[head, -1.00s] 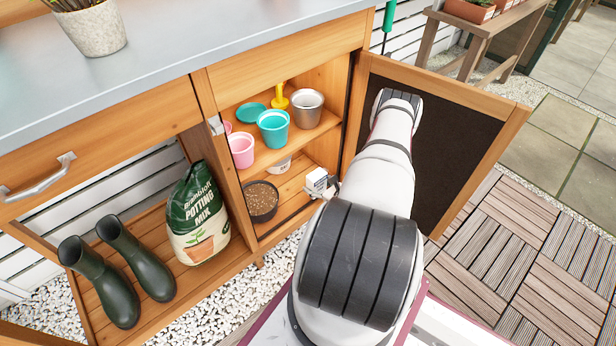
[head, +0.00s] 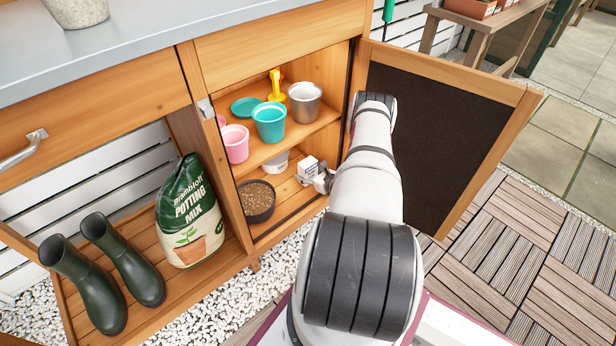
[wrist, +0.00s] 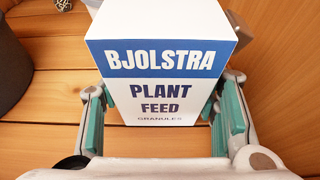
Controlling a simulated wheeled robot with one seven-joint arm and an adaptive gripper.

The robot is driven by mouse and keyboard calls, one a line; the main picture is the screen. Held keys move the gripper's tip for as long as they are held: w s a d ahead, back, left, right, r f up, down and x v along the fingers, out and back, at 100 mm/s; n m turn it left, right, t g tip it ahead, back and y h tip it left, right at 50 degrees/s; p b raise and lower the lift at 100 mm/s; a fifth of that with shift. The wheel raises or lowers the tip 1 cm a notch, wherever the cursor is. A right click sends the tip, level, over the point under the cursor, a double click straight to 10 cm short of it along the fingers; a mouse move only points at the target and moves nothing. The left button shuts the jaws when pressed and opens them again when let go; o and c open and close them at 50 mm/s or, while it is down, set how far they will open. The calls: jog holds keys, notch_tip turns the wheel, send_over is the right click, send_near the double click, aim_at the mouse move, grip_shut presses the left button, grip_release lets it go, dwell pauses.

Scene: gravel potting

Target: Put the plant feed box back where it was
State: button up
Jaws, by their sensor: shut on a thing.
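The plant feed box (wrist: 155,85) is white with a blue band and the words BJOLSTRA PLANT FEED. In the wrist view it sits upright between the teal pads of my gripper (wrist: 160,120), which is shut on it. In the head view the box (head: 308,166) shows small at the right part of the cabinet's lower shelf (head: 283,205), with my gripper (head: 318,181) at its front right. I cannot tell whether the box's base touches the shelf boards.
A dark bowl of brown grains (head: 257,201) stands left of the box, and a white tub (head: 276,162) stands behind. The open door (head: 440,130) is right of my arm.

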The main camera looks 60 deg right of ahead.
aim_at(312, 174)
jog(key=shift+f, duration=0.1)
jog(key=o, duration=1)
jog(key=shift+o, duration=0.2)
jog(key=p+v, duration=0.3)
jog(key=v, duration=0.4)
jog(key=shift+w, duration=0.1)
jog(key=shift+s+a+r, duration=0.1)
jog(key=shift+s+r, duration=0.15)
jog(key=shift+s, duration=0.05)
jog(key=shift+s, duration=0.1)
